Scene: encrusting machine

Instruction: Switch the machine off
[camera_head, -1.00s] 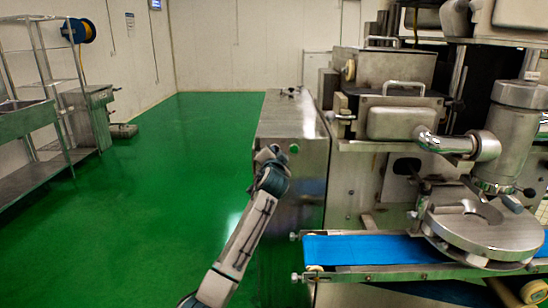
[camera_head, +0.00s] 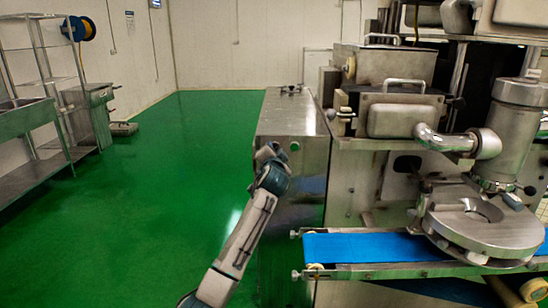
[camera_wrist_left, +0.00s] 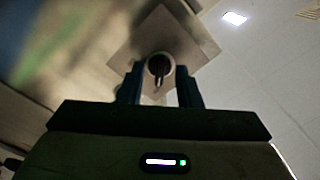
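The machine's steel cabinet (camera_head: 300,125) stands in the middle of the head view, with a small green round button (camera_head: 294,147) on its near face. My left gripper (camera_head: 270,148) is at that face, just left of the button. In the left wrist view, a round knob with a dark upright grip (camera_wrist_left: 159,68) sits on a square plate (camera_wrist_left: 190,35). The fingers of my left gripper (camera_wrist_left: 160,88) are apart, one on each side of the knob. I cannot tell whether they touch it. In the head view my gripper hides the knob. My right gripper is not in view.
A blue conveyor belt (camera_head: 365,248) and a round steel disc unit (camera_head: 480,228) lie to the right of my left arm. Open green floor (camera_head: 180,190) lies to the left. A steel shelf and sink (camera_head: 30,120) stand at the far left.

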